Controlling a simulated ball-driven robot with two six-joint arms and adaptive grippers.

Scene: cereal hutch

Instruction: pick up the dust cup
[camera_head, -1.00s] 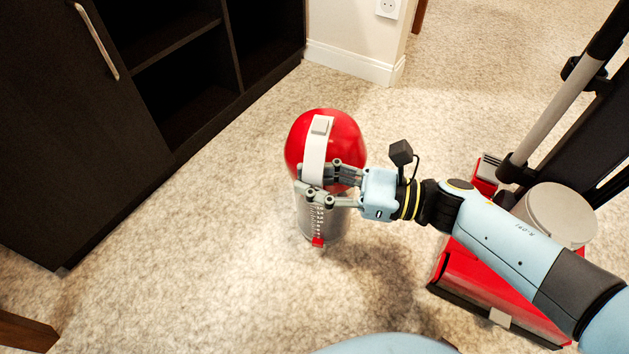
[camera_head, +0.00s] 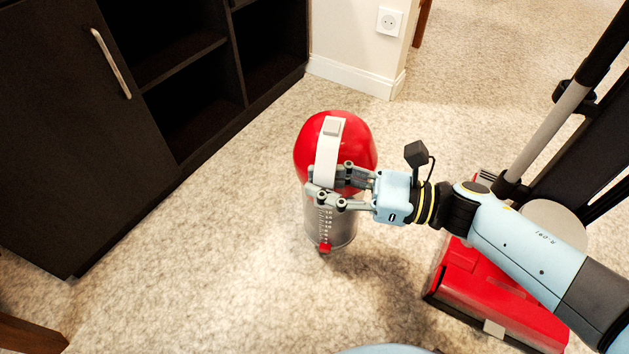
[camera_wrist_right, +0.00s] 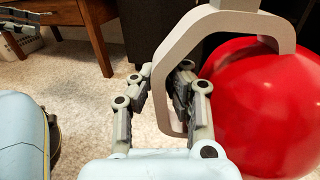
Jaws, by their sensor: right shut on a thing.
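The dust cup (camera_head: 313,150) has a rounded red top, a white handle strap and a clear lower cylinder with a scale and a small red tab. My right gripper (camera_head: 320,187) is shut on its white handle, from the right side. The cup is upright, and I cannot tell for sure whether its base touches the carpet. In the right wrist view the fingers (camera_wrist_right: 157,98) are around the pale handle (camera_wrist_right: 166,75), with the red top of the dust cup (camera_wrist_right: 265,110) to the right. My left gripper is not in the head view.
A red vacuum cleaner (camera_head: 500,295) with a grey tube stands at the right under my arm. A dark cabinet (camera_head: 75,150) with open shelves is at the left. A wall corner with a socket (camera_head: 389,22) is behind. Carpet around the cup is clear.

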